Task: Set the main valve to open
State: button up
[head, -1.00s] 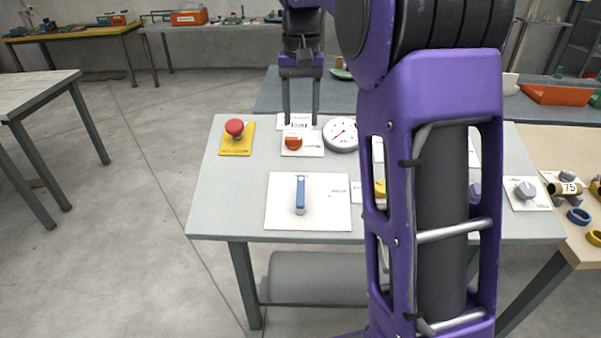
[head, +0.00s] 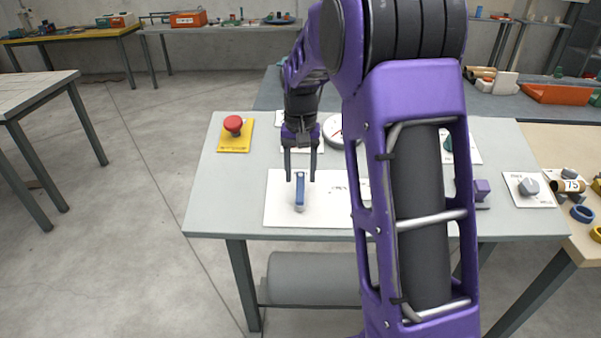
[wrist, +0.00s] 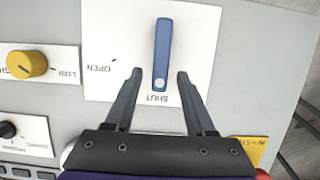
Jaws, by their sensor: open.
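The main valve is a blue lever (head: 299,196) on a white plate (head: 279,212). In the wrist view the lever (wrist: 163,50) lines up with the word SHUT, printed beyond its end with the pale spot. The word OPEN is printed off to one side, on the left in the wrist view and upside down there. My gripper (head: 300,180) is open and points down at the lever's far end. In the wrist view its fingers (wrist: 160,74) lie on either side of that end, with gaps on both sides. Their height relative to the lever is hard to tell.
A red mushroom button (head: 233,124) on a yellow plate stands at the table's back left. A gauge (head: 333,130) is behind, partly hidden by my arm. A yellow knob (wrist: 27,64) and a black knob (wrist: 8,130) are beside the valve plate. A grey knob (head: 528,187) is at right.

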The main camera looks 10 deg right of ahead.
grip_shut()
dwell(0.3)
dwell(1.2)
